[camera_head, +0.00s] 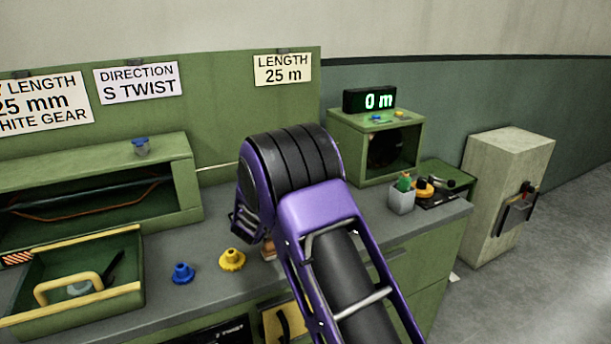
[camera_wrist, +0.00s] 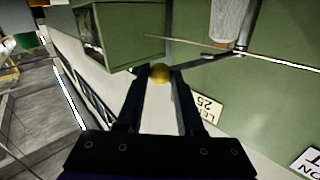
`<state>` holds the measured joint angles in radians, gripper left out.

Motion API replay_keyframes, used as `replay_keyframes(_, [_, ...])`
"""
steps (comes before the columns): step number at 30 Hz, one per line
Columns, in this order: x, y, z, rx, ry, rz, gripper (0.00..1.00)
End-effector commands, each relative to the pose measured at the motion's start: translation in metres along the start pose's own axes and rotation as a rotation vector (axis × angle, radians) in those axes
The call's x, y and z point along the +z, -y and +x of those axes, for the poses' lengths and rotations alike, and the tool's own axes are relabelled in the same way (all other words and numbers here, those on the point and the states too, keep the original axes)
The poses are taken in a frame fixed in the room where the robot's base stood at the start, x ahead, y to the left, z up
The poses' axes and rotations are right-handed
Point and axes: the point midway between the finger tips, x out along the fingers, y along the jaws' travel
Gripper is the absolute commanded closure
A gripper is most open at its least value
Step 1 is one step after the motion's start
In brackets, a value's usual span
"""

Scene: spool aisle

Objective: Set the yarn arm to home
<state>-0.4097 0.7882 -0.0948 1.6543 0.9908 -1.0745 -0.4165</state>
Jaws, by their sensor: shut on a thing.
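In the wrist view, my gripper (camera_wrist: 160,76) has its two dark fingers shut on a round brass-coloured knob (camera_wrist: 160,72). A thin dark arm (camera_wrist: 205,62), which looks like the yarn arm, runs from the knob towards a grey cylinder (camera_wrist: 232,25). A pale yarn line (camera_wrist: 285,62) passes close to the arm's far end. In the head view, my own purple and black arm hides the gripper, the knob and the yarn arm. A short piece of yarn (camera_head: 218,166) shows left of my arm. I see no home mark.
A green box (camera_head: 347,142) carries a display (camera_head: 369,100) reading 0 m. On the bench (camera_head: 205,290) are a blue piece (camera_head: 182,273), a yellow piece (camera_head: 232,259), a grey cup (camera_head: 401,201) and a yellow-handled green tray (camera_head: 125,306). A pale cabinet (camera_head: 487,200) stands at right beside clear floor.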

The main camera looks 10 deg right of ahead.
Motion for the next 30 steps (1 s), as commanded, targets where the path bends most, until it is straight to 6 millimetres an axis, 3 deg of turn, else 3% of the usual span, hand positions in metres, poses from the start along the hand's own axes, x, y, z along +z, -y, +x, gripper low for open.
replay_keyframes(1, [-0.003,0.013,-0.004,0.012,-0.004,0.004,1.0])
replay_keyframes(10, [-0.001,0.032,-0.014,0.133,-0.02,0.002,1.0])
replay_keyframes(28, [-0.001,0.037,-0.016,0.171,-0.027,0.005,1.0])
replay_keyframes(29, [-0.002,0.037,-0.016,0.171,-0.027,0.005,0.62])
replay_keyframes(30, [-0.002,0.037,-0.016,0.172,-0.027,0.005,0.55])
